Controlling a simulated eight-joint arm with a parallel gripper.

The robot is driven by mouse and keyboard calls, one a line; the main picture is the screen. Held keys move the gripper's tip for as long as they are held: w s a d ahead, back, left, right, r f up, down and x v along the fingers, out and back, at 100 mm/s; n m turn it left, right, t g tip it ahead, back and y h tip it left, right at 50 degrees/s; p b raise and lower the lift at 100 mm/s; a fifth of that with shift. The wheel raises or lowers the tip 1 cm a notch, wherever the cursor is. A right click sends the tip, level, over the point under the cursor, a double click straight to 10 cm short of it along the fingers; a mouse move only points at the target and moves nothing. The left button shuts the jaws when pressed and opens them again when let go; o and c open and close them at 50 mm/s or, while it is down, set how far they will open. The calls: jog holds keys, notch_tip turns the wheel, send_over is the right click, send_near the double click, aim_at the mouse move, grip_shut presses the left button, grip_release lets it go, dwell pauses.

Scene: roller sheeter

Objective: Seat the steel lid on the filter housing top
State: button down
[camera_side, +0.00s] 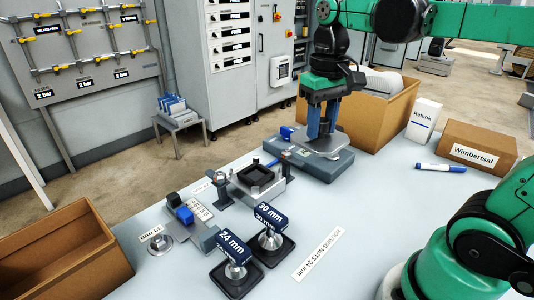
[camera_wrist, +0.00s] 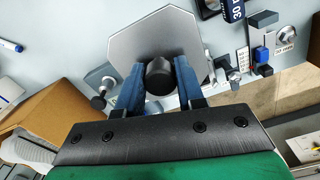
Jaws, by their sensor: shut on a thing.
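My gripper (camera_side: 322,132) points down, its blue fingers shut on the dark round knob (camera_wrist: 159,75) of the steel lid. The lid is a flat grey plate with cut corners, seen around the knob in the wrist view (camera_wrist: 158,32) and below the fingers in the side view (camera_side: 327,148). It is over a low grey block (camera_side: 312,169); I cannot tell whether it touches it. The filter housing appears to be the black square-topped part (camera_side: 258,177) on a grey base, left of and nearer than the lid in the side view. Its top is uncovered.
Small clamp posts (camera_side: 222,188) flank the housing. In front stand black trays tagged 24 mm (camera_side: 237,282) and 30 mm (camera_side: 272,248). A blue-handled fixture (camera_side: 186,215) is at left. Cardboard boxes (camera_side: 479,149), a white carton (camera_side: 424,120) and a marker (camera_side: 440,167) are at right.

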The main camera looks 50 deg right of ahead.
jog(key=shift+r, duration=0.4)
jog(key=shift+w+r, duration=0.15)
jog(key=shift+w, duration=0.1)
jog(key=shift+w+a+f, duration=0.35)
jog(key=shift+w+f, duration=1.6)
jog(key=shift+w, duration=0.25)
jog(key=shift+w+a+f, duration=0.35)
jog(key=shift+w+f, duration=1.65)
jog(key=shift+w, duration=0.2)
jog(key=shift+w+a+f, duration=0.35)
jog(key=shift+w+f, duration=1.6)
jog(key=shift+w, duration=0.25)
jog(key=shift+f, duration=0.2)
jog(key=shift+f, duration=0.35)
jog(key=shift+f, duration=0.5)
